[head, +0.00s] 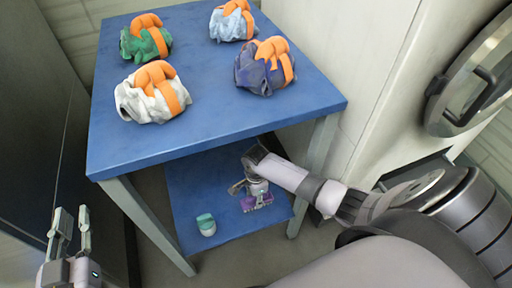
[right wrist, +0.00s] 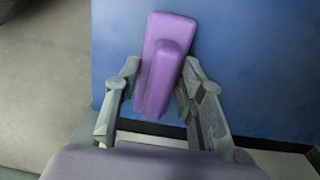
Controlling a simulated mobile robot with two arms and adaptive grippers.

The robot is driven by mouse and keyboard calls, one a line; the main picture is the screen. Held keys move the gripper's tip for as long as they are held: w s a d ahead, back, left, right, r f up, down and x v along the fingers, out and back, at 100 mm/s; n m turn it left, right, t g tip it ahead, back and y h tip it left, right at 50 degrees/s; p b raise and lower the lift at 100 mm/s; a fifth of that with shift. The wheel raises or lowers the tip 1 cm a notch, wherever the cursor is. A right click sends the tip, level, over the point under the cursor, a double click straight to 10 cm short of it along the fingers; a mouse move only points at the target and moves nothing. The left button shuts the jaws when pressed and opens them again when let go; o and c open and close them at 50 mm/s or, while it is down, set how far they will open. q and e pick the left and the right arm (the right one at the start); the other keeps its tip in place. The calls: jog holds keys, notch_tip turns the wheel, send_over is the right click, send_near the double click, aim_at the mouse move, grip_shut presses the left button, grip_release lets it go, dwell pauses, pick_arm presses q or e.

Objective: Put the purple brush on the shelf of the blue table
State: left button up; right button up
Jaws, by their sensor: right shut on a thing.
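The purple brush (head: 262,198) is at the blue lower shelf (head: 230,228) of the blue table (head: 215,112). My right arm reaches in under the tabletop, and my right gripper (head: 247,186) is at the brush. In the right wrist view the purple brush (right wrist: 163,62) lies between the two fingers of my right gripper (right wrist: 158,85), which is shut on its raised handle. Blue shelf surface (right wrist: 265,70) shows behind it. Whether the brush touches the shelf is hard to tell. My left gripper (head: 70,228) is open and empty at the lower left, away from the table.
Several cloth bundles with orange straps, such as the white one (head: 150,98), lie on the tabletop. Table legs (head: 313,170) flank the shelf. A pale machine (head: 385,70) stands at right.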

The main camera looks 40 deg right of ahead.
pick_arm(q)
jog(key=shift+d+r, duration=0.1)
jog(key=shift+r, duration=0.3)
pick_arm(e)
jog(key=shift+f, duration=0.1)
jog(key=o, duration=1)
jog(key=shift+f, duration=0.15)
